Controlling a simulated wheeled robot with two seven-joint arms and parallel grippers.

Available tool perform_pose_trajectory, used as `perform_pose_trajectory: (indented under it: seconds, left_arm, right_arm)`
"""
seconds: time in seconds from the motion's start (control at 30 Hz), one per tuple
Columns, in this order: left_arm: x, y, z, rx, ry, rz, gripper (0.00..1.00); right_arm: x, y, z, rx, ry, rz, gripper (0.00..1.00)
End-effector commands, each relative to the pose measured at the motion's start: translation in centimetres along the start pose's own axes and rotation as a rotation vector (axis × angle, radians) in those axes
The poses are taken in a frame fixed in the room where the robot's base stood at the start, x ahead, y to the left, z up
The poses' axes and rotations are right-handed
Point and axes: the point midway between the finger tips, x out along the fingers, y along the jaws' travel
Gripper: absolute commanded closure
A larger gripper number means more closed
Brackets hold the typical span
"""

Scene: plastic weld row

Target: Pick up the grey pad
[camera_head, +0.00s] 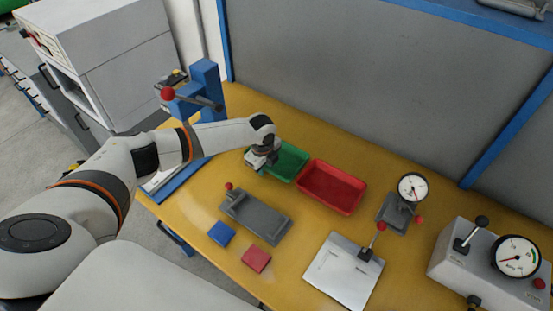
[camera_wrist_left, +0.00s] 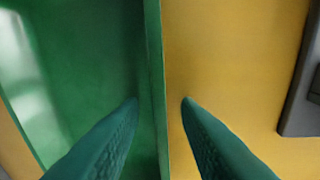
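I cannot make out a separate grey pad in either view. My left gripper (camera_head: 258,161) is at the left end of the green tray (camera_head: 290,163) and hides part of it. In the left wrist view its two fingers (camera_wrist_left: 160,100) are apart with nothing held between them. The green tray's wall (camera_wrist_left: 154,60) runs between the fingertips, with the tray's inside on the left and yellow bench on the right. A pale blurred patch shows inside the tray at the far left; I cannot tell what it is. My right gripper is out of view.
A red tray (camera_head: 333,187) stands right of the green one. In front are a grey fixture with a red-knobbed lever (camera_head: 257,218), a blue pad (camera_head: 221,233) and a red pad (camera_head: 256,259). A metal plate (camera_head: 345,272), dial gauge (camera_head: 412,187) and gauge box (camera_head: 490,265) stand right.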

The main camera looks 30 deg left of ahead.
Motion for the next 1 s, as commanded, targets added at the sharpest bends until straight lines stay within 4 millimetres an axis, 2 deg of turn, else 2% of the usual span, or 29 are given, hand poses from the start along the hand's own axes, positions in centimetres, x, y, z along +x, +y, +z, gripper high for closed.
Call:
perform_pose_trajectory:
  seconds: [0.03,0.17,0.53,0.63,0.77,1.0]
  left_arm:
    - [0.0,0.0,0.0,0.000,0.000,0.000,0.78]
    - [0.0,0.0,0.0,0.000,0.000,0.000,0.99]
    - [-0.1,0.1,0.0,0.000,0.000,0.001,1.00]
    - [-0.7,0.2,-0.1,0.000,-0.001,0.003,1.00]
    - [-2.6,0.5,-0.3,0.001,0.001,0.005,1.00]
    - [-7.4,1.2,-0.8,0.000,0.000,0.005,1.00]
  right_arm:
    - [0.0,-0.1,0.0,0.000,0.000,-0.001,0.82]
    - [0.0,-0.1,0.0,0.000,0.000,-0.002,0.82]
    - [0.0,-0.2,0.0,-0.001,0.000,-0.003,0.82]
    - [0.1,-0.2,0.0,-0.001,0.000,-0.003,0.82]
    - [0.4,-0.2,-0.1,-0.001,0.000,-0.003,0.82]
    - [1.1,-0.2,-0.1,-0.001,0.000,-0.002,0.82]
